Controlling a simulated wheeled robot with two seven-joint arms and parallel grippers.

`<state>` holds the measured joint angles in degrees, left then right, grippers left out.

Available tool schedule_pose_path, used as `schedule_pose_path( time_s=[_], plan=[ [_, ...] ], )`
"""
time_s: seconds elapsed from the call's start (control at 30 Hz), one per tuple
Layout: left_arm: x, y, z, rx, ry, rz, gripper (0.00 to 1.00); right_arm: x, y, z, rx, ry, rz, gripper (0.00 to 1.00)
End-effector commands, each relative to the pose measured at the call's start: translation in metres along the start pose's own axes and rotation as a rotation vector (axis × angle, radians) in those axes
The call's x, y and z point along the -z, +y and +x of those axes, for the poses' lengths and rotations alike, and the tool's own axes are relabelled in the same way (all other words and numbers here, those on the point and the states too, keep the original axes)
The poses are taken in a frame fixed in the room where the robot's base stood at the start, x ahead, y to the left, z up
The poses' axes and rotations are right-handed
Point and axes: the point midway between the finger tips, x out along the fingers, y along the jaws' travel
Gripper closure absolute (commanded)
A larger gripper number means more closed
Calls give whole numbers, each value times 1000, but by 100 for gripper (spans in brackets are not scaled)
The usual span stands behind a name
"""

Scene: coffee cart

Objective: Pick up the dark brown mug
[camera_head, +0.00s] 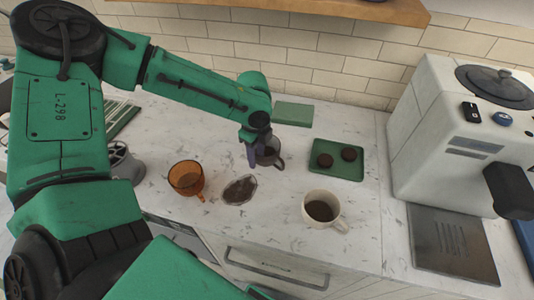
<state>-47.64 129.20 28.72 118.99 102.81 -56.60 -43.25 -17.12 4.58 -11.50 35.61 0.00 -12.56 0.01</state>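The dark brown mug (270,155) is near the middle of the counter, partly hidden by my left gripper. Its handle shows at its right side. My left gripper (256,150) reaches down from above at the mug's left and upper side. One finger shows close against the mug's left side; the other finger is hidden. I cannot tell whether the fingers are closed on the mug, or whether its base rests on the counter. My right gripper is not in view.
An amber cup (186,178) and a dark brown patch or dish (240,190) are front left of the mug. A white mug (318,209) is front right. A green tray (341,173) with two dark cookies is right. A coffee machine (440,130) stands far right.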

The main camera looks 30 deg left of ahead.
Motion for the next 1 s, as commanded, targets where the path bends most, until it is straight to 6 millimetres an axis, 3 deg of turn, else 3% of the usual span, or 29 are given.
schedule_pose_path(
  time_s=[0.03, 0.07, 0.1, 1.0],
  plan=[
    [0, 0, 0, 0, 0, 0, 85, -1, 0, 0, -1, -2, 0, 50],
    [0, 0, 0, 0, 0, 0, 97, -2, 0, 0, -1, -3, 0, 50],
    [0, 0, 0, 0, 0, 0, 100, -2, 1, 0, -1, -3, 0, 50],
    [0, 2, 1, -6, 0, -1, 100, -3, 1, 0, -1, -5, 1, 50]
  ],
)
